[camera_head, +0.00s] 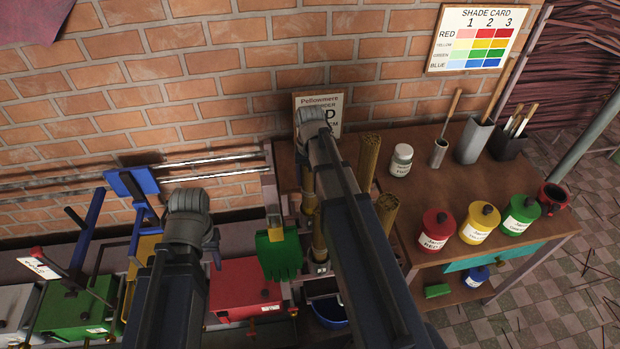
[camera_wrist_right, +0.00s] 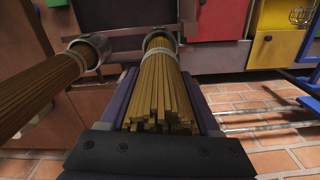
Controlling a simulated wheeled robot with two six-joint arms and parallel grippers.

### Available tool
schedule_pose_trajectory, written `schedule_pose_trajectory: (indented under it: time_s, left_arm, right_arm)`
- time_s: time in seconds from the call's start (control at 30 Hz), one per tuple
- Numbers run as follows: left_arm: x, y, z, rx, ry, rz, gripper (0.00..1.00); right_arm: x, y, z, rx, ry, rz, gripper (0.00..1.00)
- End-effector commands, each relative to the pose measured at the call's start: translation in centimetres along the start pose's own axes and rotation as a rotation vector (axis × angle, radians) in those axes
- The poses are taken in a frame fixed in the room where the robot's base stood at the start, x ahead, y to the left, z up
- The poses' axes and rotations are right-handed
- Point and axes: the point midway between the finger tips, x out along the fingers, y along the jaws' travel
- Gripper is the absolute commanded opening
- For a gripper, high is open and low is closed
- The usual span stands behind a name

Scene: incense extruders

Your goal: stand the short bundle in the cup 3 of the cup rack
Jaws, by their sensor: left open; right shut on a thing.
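My right gripper (camera_wrist_right: 165,105) is shut on a short bundle (camera_wrist_right: 162,85) of brown sticks tied with a pale band. The bundle's far end is at the mouth of a metal cup (camera_wrist_right: 161,38); I cannot tell how deep it sits. Another bundle (camera_wrist_right: 40,88) stands in the neighbouring metal cup (camera_wrist_right: 88,46), left of the held one. In the head view a bundle (camera_head: 318,240) shows beside my right arm, above a metal cup (camera_head: 319,268) of the rack. My right fingertips are mostly hidden there. My left gripper (camera_head: 214,248) is open, largely hidden by its own arm.
Two more bundle tops show right of my right arm, one upright (camera_head: 369,155) and one nearer (camera_head: 386,208). The side table (camera_head: 420,175) holds a white jar (camera_head: 401,160), coloured jars and tool pots. A green part (camera_head: 278,255) and a red extruder (camera_head: 245,288) lie between my arms.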

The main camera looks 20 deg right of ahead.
Motion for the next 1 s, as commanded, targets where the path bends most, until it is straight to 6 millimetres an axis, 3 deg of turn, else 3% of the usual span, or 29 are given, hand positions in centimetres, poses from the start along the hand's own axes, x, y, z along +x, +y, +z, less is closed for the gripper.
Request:
schedule_pose_trajectory:
  time_s: [0.4, 0.8, 0.83, 1.0]
  left_arm:
    - [3.6, 0.3, -0.2, 0.000, 0.000, 0.000, 0.49]
    - [3.8, 0.4, -0.2, 0.000, 0.000, 0.000, 0.49]
    - [3.8, 0.4, -0.2, 0.000, 0.000, 0.000, 0.49]
    - [3.8, 0.4, -0.2, 0.000, 0.000, 0.000, 0.49]
  right_arm:
    - [3.6, 0.0, 0.0, 0.000, 0.000, 0.000, 0.00]
    - [3.8, 0.0, 0.0, 0.000, 0.000, 0.000, 0.00]
    - [3.8, 0.0, 0.0, 0.000, 0.000, 0.000, 0.66]
    - [3.8, 0.0, 0.0, 0.000, 0.000, 0.000, 0.86]
